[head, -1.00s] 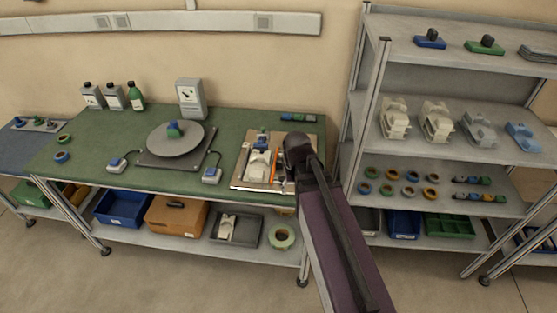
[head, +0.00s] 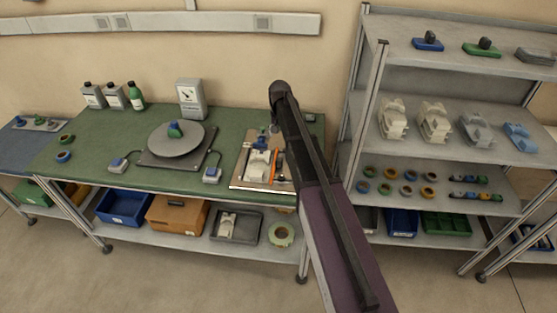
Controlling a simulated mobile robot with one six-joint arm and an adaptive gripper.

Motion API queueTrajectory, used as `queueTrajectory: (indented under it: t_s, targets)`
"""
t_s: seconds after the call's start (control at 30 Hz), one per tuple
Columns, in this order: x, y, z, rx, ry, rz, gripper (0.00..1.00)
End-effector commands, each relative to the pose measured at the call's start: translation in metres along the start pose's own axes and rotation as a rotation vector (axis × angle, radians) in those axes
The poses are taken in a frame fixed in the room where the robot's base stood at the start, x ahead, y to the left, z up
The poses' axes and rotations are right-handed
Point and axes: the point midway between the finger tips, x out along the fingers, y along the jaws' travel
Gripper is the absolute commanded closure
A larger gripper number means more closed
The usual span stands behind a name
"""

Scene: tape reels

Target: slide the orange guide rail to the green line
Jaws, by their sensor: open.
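The orange guide rail (head: 274,165) is a thin upright strip in the picture. It lies on the pale tape-reel board (head: 240,184) near the right end of the green bench, just right of a white block-like part (head: 258,165). A blue part (head: 261,144) stands behind the white part. The green line cannot be made out at this size. My arm reaches in from the lower right and covers the board's right side. Only a small grey bit of my gripper (head: 275,130) seems to show below the dark wrist, above the board's far part. It appears empty and apart from the rail.
A round grey turntable (head: 175,140) stands left of the board, with a small blue-topped box (head: 212,175) between. A gauge box (head: 190,98) and bottles (head: 115,97) stand at the back. A shelf rack (head: 372,95) rises close on the right.

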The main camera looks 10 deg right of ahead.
Motion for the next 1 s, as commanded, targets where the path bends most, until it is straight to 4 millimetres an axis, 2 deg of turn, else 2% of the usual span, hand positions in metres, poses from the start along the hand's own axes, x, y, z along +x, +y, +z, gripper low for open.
queueTrajectory:
  t_s: [0.47,1.0]
  targets:
    - [0.007,-0.001,0.001,-0.002,0.000,0.000,0.23]
    - [0.046,-0.001,0.001,-0.004,0.000,0.000,0.23]
